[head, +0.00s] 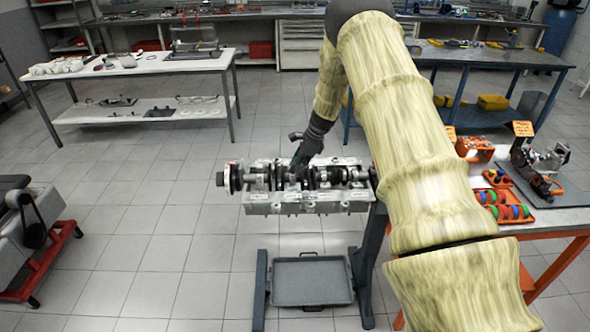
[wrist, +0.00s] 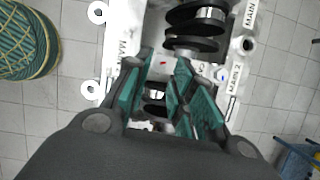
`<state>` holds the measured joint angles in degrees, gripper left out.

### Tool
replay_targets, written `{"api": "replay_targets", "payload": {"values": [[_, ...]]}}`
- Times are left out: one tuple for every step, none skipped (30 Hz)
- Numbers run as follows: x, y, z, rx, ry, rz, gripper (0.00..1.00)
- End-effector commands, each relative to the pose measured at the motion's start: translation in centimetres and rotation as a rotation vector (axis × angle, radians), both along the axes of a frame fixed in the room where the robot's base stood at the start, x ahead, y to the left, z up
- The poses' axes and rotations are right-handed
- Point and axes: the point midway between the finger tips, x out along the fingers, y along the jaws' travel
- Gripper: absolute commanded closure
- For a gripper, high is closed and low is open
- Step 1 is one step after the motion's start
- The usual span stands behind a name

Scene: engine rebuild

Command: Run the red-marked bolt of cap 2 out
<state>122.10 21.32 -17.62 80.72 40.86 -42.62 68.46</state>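The engine block (head: 310,202) lies on a stand in the middle of the head view, with a dark crankshaft (head: 235,178) along its top. My gripper (head: 298,168) points down at the middle of the crankshaft. In the wrist view my gripper (wrist: 166,66) has its two green-padded fingers apart. A pale surface with a small red mark (wrist: 163,63) shows between the fingertips. I cannot tell the bolt's head from the cap there, nor whether the fingers touch it. Cap labels on the block are partly hidden by the fingers.
A grey tray (head: 312,280) sits low under the block. An orange-edged table (head: 560,217) with parts trays (head: 508,211) stands at the right. A white table (head: 140,66) stands at the back left, and a red-based machine (head: 40,270) at the left. Floor between is clear.

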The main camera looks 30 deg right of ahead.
Motion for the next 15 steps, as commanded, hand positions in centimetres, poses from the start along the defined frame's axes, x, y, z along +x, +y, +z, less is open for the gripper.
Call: {"api": "replay_targets", "payload": {"values": [[0.0,0.2,-0.5,0.000,0.003,0.001,0.76],[0.1,0.3,-0.7,0.000,0.002,0.002,0.76],[0.2,0.4,-1.1,0.000,0.002,0.002,0.76],[0.3,0.5,-1.3,0.000,0.002,0.002,0.76],[0.4,0.6,-1.5,0.001,0.001,0.002,0.76],[0.4,0.6,-1.8,0.001,0.001,0.002,0.76],[0.5,0.7,-1.9,0.000,0.000,0.001,0.76],[0.5,0.7,-2.1,0.000,0.000,0.001,0.76],[0.6,0.8,-2.2,0.000,0.000,0.001,0.76],[0.6,0.8,-2.3,0.000,0.000,0.001,0.76],[0.6,0.8,-2.4,0.000,0.000,0.001,0.76],[0.6,0.8,-2.5,0.000,0.000,0.001,0.76],[0.6,0.9,-2.5,0.000,0.000,0.001,0.76],[0.6,0.9,-2.6,0.000,0.000,0.001,0.76],[0.6,0.9,-2.6,0.000,0.000,0.001,0.76]]}}
